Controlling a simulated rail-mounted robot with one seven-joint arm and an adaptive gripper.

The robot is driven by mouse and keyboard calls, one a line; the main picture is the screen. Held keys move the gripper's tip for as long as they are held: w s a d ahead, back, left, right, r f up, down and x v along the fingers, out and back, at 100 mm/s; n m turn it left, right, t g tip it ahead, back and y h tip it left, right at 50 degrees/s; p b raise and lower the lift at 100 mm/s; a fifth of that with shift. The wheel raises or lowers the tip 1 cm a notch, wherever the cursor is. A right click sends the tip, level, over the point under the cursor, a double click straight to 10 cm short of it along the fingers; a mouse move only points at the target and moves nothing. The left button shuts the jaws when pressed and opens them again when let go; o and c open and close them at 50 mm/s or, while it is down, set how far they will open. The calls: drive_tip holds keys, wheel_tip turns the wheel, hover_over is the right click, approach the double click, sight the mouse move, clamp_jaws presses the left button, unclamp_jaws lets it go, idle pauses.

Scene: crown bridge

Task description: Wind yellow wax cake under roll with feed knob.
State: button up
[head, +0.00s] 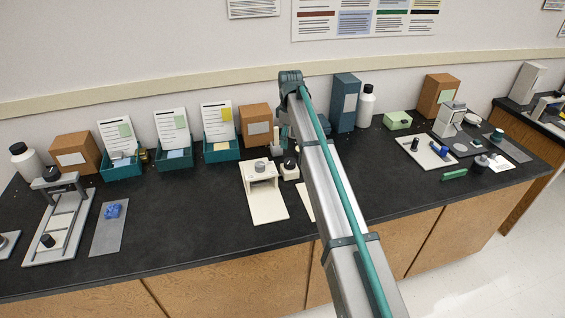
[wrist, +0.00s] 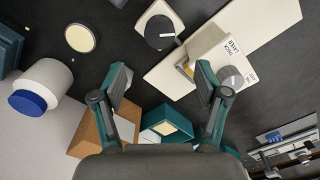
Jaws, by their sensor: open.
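A pale stand (head: 262,171) with a grey knob (head: 261,165) on top is on a long cream base plate, mid-bench. In the wrist view the stand (wrist: 207,58) carries a label that partly reads "THICK LAYER", and its grey knob (wrist: 232,77) lies just right of my right finger. A small yellow piece (wrist: 186,69) shows at the stand's edge, partly hidden by that finger; I cannot tell whether it is the wax cake. The roll cannot be made out. My gripper (wrist: 162,80) is open and empty, its fingers spread above the bench; in the head view my arm hides it.
A black-topped pale block (wrist: 162,32) stands beside the plate. A white bottle with a blue cap (wrist: 33,95), a cardboard box (wrist: 92,135) and teal bins (wrist: 170,124) are close by. A silver frame (head: 62,215) and blue lump (head: 113,211) lie left.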

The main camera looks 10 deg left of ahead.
sight(289, 160)
drive_tip(key=shift+n, duration=0.3)
wheel_tip(289, 160, down, 11)
drive_tip(key=shift+r+p, duration=0.1)
drive_tip(key=shift+p, duration=1.15)
drive_tip(key=c, duration=1.2)
drive_tip(key=shift+o, duration=0.2)
